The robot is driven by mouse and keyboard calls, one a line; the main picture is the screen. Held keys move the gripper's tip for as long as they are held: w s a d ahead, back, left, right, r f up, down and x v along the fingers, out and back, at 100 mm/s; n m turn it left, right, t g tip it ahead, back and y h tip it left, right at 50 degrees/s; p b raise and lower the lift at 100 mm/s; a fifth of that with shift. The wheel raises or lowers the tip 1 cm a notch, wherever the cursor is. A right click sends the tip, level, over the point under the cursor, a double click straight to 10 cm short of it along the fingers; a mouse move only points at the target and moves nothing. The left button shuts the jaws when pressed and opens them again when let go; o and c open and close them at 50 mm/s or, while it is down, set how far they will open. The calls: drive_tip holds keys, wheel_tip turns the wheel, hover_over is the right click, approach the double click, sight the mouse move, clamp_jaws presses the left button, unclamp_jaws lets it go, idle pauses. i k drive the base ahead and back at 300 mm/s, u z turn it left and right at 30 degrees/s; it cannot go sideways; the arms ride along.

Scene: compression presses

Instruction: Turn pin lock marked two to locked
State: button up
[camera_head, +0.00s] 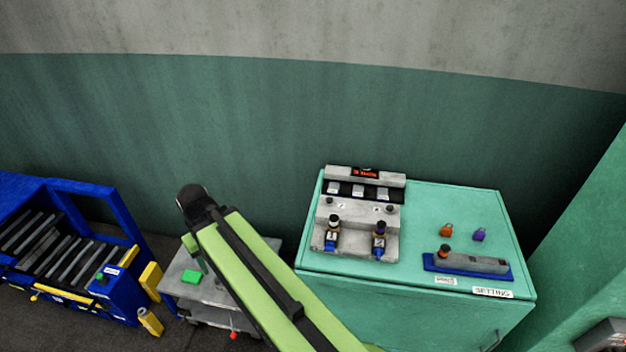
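A grey fixture (357,214) stands on the green cabinet. Two upright pin locks with dark bodies and blue parts sit at its front: the left pin lock (332,236) and the right pin lock (379,241). Small white labels are on them and on the fixture, but the numbers are too small to read, so I cannot tell which is marked two. Whether either is locked is also unclear. My green and black arm reaches up from the bottom to the left of the fixture, apart from it. My gripper is not visible.
A grey cart (212,286) and a blue roller conveyor (108,225) stand left. A green machine rises at far right.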

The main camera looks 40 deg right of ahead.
sight(378, 252)
drive_tip(key=z, duration=0.55)
drive_tip(key=k, duration=0.9)
drive_tip(key=z, duration=0.65)
drive_tip(key=i, duration=1)
drive_tip(key=z, duration=0.25)
